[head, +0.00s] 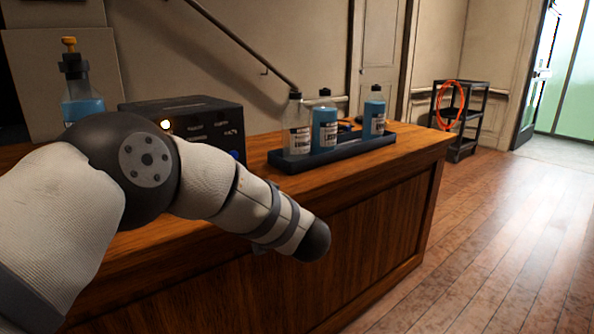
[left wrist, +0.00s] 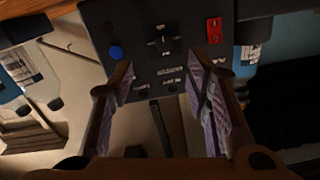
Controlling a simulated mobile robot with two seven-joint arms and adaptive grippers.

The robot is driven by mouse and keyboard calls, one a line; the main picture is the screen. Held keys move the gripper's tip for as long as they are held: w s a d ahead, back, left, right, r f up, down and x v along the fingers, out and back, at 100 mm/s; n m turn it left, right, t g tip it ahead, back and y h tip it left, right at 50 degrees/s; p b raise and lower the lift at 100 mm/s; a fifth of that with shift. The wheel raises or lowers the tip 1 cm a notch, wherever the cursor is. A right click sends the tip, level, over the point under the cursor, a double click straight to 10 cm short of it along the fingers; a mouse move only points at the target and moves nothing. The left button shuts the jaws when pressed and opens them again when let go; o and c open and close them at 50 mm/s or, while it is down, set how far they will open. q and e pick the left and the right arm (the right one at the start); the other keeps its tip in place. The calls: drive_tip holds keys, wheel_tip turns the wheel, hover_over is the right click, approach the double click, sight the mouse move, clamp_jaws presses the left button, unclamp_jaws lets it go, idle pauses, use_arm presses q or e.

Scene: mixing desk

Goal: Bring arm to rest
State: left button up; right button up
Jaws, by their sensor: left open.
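My left arm (head: 150,165) comes in from the left in the head view and bends in front of the desk (head: 330,250). Its gripper does not show there. In the left wrist view my left gripper (left wrist: 160,72) is open, its two fingers well apart with nothing held between them. Beyond the fingers is the face of a black box (left wrist: 145,30) with a blue button and a red switch. The same black box (head: 190,110) stands on the desk in the head view, partly hidden by my arm. My right arm and gripper are not in view.
A dark rack (head: 335,151) holds a clear bottle (head: 297,128) and two blue bottles (head: 324,130) (head: 374,118). A flask with blue liquid (head: 82,108) stands behind my arm. A cart (head: 462,125) with an orange hose is farther back. The floor at right is clear.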

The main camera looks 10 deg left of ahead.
use_arm(q)
drive_tip(key=s+d+f+m+h+p, duration=0.1)
drive_tip(key=s+f+m+h+p, duration=0.2)
drive_tip(key=f, duration=0.6)
drive_tip(key=s+d+f+m+h, duration=0.1)
drive_tip(key=s+f+m+h, duration=0.35)
drive_tip(key=f, duration=0.45)
drive_tip(key=s+f+g+h+p, duration=0.1)
drive_tip(key=s+f+g+h, duration=0.1)
drive_tip(key=s+f, duration=0.4)
drive_tip(key=s+f+g+h+p, duration=0.1)
drive_tip(key=s+f+h, duration=0.15)
drive_tip(key=s, duration=0.55)
drive_tip(key=s+g+h+p, duration=0.2)
drive_tip(key=s+g, duration=0.9)
drive_tip(key=s, duration=2.5)
drive_tip(key=shift+s+a+f+p, duration=0.15)
drive_tip(key=shift+s+p, duration=0.25)
drive_tip(key=shift+p, duration=0.1)
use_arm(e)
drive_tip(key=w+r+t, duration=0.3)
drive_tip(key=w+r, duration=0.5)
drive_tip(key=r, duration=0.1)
